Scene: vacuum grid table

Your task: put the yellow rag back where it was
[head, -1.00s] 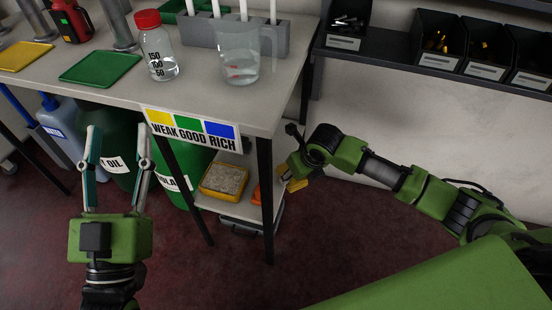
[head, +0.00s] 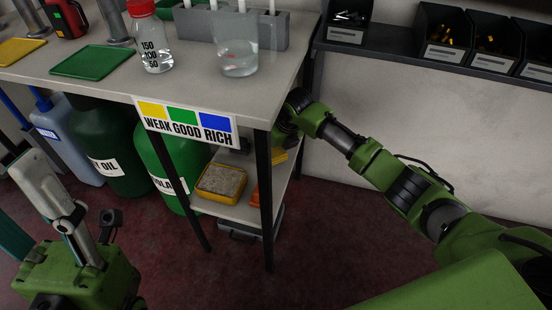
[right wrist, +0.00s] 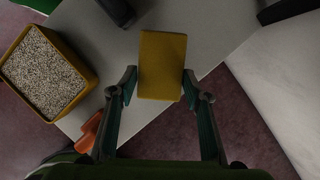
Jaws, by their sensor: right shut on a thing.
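The yellow rag (right wrist: 162,65) is a flat rectangle between the fingers of my right gripper (right wrist: 160,88) in the right wrist view. The gripper is shut on it, over the grey lower shelf (right wrist: 85,50). I cannot tell whether the rag touches the shelf. In the head view a strip of the rag (head: 280,157) shows beside the table's right front leg, and my right gripper is mostly hidden by the table corner. My left gripper (head: 28,205) is at the lower left of the head view, empty, its fingers apart and partly cut off by the frame.
A yellow bin of grainy material (head: 221,182) and an orange object (right wrist: 90,132) are on the lower shelf. The table leg (head: 264,195) stands in front. Above, the tabletop (head: 190,80) holds a red-capped bottle (head: 150,40) and a beaker (head: 238,55). Green drums stand at left.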

